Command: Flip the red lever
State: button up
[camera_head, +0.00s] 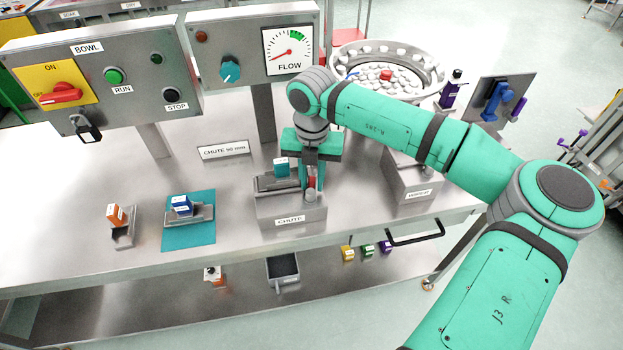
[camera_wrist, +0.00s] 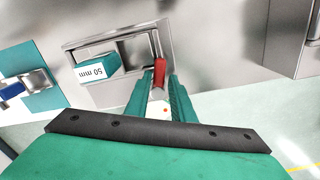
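The red lever (camera_wrist: 159,72) stands on the right side of the steel chute block in the wrist view. It also shows as a small red piece (camera_head: 311,182) in the head view, partly hidden by my gripper. My gripper (camera_wrist: 162,80) points down at the lever, with its teal fingertips on either side of it. The fingers are apart, and a narrow gap seems to show beside the lever on the right. The chute block (camera_head: 290,208) carries a teal block (camera_wrist: 94,70) marked 50 mm in its slot.
A red ON/OFF switch (camera_head: 66,93) sits on the bowl panel (camera_head: 130,62) at the left. A blue block (camera_head: 181,205) on a teal mat and an orange block (camera_head: 115,214) stand left of the chute. The wiper block (camera_head: 412,178) stands to the right.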

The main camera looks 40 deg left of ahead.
jog(key=shift+c, duration=0.6)
grip_shut()
jog(key=shift+s+a+n, duration=0.15)
jog(key=shift+s+n, duration=0.05)
jog(key=shift+n, duration=0.9)
jog(key=shift+s+a+n, duration=0.15)
jog(key=shift+s+n, duration=0.05)
jog(key=shift+n, duration=0.9)
jog(key=shift+o, duration=0.6)
grip_release()
jog(key=shift+w, duration=0.1)
